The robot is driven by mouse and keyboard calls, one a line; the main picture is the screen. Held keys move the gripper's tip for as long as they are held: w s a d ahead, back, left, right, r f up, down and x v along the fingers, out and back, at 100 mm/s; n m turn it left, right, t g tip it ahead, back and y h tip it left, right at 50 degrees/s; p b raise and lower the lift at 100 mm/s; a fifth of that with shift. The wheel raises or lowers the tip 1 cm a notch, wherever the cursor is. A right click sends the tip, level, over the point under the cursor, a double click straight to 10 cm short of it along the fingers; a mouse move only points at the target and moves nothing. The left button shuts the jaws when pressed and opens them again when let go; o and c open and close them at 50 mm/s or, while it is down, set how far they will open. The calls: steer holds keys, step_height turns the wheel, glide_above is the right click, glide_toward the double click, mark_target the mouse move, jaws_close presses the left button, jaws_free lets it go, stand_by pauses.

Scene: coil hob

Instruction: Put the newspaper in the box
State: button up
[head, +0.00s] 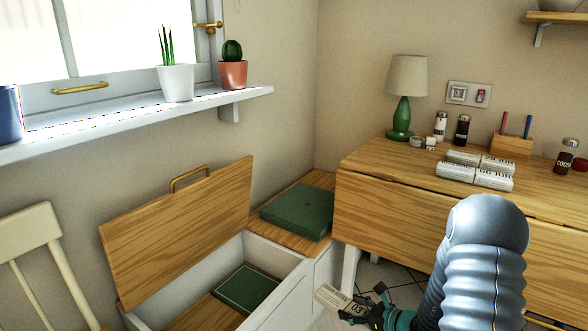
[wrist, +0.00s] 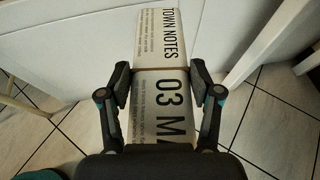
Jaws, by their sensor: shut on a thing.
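My gripper (head: 366,305) is shut on the newspaper (head: 335,297), low in front of the white bench and below the table. In the wrist view the gripper (wrist: 158,88) has one finger on each side of the newspaper (wrist: 155,40), which is white with "TOWN NOTES" and "03 MA" printed on it. The newspaper sticks out beyond the fingertips towards a white panel. The box, a white bench box (head: 281,297), stands left of the gripper with its wooden lid (head: 180,235) raised. A dark green flat thing (head: 247,289) lies inside. The newspaper is outside the box.
A green flat case (head: 298,210) lies on the bench's closed wooden top. A cream chair (head: 40,255) stands at left. Tiled floor shows below the gripper.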

mark_target(348, 305)
steer(key=shift+d+m+t+h, duration=0.2)
steer(key=shift+m+t+h, duration=0.4)
steer(key=shift+m+h, duration=0.3)
steer(key=shift+s+f+m+t+h, duration=0.15)
steer(key=shift+s+m+t+h, duration=0.2)
steer(key=shift+m+t+h, duration=0.25)
steer(key=shift+s+a, duration=0.15)
steer(key=shift+a, duration=0.05)
steer(key=shift+s+a, duration=0.15)
steer(key=shift+a, duration=0.45)
steer(key=shift+s+f+m+h, duration=0.1)
steer(key=shift+f+m+h, duration=0.2)
steer(key=shift+f, duration=0.05)
steer(key=shift+d+m+t+h, duration=0.3)
steer(key=shift+d+m, duration=0.1)
steer(key=shift+d, duration=0.35)
steer(key=r, duration=0.2)
steer(key=w+r+m+h, duration=0.1)
steer(key=shift+w+d+r, duration=0.1)
steer(key=shift+d+r, duration=0.1)
steer(key=shift+d, duration=0.1)
step_height(348, 305, up, 10)
steer(key=w+a, duration=0.1)
steer(key=a, duration=0.1)
steer(key=shift+w, duration=0.3)
